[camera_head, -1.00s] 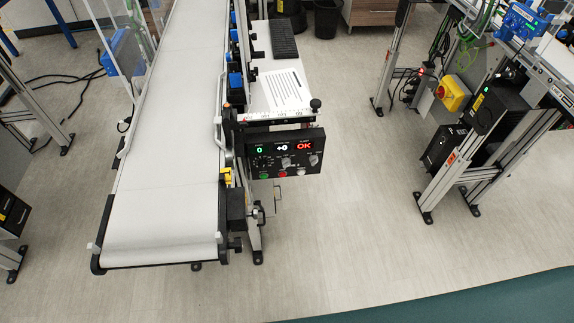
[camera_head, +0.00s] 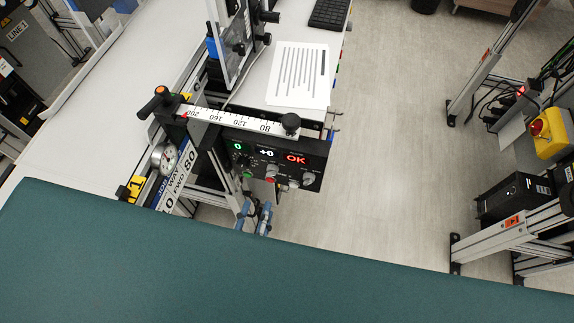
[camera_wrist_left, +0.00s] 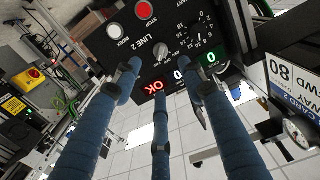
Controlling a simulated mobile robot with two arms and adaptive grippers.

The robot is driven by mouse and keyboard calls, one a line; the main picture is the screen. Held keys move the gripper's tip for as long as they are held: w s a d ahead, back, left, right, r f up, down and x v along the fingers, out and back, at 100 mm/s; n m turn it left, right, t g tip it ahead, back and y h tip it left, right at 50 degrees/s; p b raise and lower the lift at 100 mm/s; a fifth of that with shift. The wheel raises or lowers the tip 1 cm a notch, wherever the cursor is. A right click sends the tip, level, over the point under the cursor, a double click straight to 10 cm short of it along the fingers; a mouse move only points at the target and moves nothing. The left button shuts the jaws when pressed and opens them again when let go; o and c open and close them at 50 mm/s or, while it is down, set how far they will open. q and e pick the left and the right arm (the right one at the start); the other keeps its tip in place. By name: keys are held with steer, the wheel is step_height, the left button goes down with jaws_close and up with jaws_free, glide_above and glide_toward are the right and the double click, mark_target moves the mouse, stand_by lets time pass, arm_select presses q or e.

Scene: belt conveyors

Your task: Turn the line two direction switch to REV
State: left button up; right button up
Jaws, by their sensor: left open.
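The line two control panel (camera_head: 272,160) is a black box with a green 0, a white +0 and a red OK on its displays. Knobs and buttons sit below them. In the left wrist view, the panel (camera_wrist_left: 130,40) appears tilted and close, marked LINE 2. A grey selector knob (camera_wrist_left: 161,51) is visible there, beside a red STOP button (camera_wrist_left: 145,10) and a white INDEX button (camera_wrist_left: 115,31). Its small labels are hard to read. My left gripper (camera_head: 254,214), with blue fingers, is open and empty just below the panel. My right gripper is not in view.
A white ruler bar (camera_head: 240,118) with a black knob runs above the panel. A dial gauge (camera_head: 165,157) and an orange-tipped handle (camera_head: 160,92) are left of it. Printed paper (camera_head: 299,75) lies behind. Open floor (camera_head: 390,170) is to the right.

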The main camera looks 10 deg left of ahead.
mark_target(270, 175)
arm_select(q)
steer(key=w+b, duration=0.1)
steer(key=w, duration=0.6)
steer(key=shift+w, duration=1.55)
steer(key=c, duration=0.8)
jaws_close()
steer(key=shift+r, duration=0.1)
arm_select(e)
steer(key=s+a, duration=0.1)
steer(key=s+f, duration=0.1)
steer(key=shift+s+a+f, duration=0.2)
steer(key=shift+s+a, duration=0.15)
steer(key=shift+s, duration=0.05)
